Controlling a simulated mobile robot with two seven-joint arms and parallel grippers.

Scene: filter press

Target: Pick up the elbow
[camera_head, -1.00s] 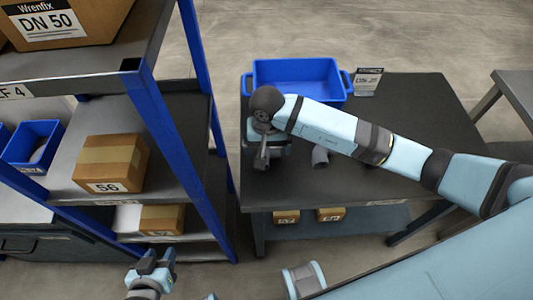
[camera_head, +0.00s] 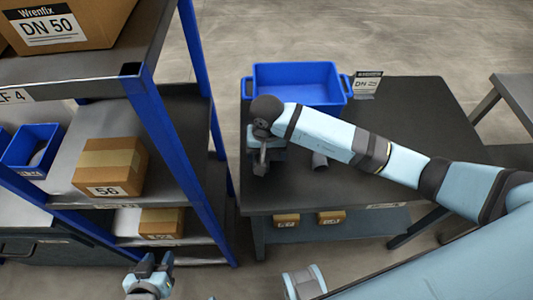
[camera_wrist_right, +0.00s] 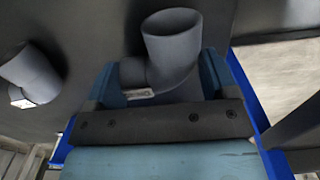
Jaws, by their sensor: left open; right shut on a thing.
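The elbow (camera_wrist_right: 172,48) is a grey pipe fitting with an open round end and a small white label. In the right wrist view it sits between the fingers of my right gripper (camera_wrist_right: 160,88), which is shut on it. In the head view my right gripper (camera_head: 262,163) points down over the left part of the dark table; the elbow is mostly hidden there. I cannot tell whether it touches the tabletop. My left gripper (camera_head: 149,268) is open and empty at the bottom, in front of the shelf rack.
Another grey fitting (camera_head: 320,160) stands beside the right gripper on the table (camera_head: 420,110); it also shows in the wrist view (camera_wrist_right: 32,72). A blue-posted rack (camera_head: 165,125) with boxes is left.

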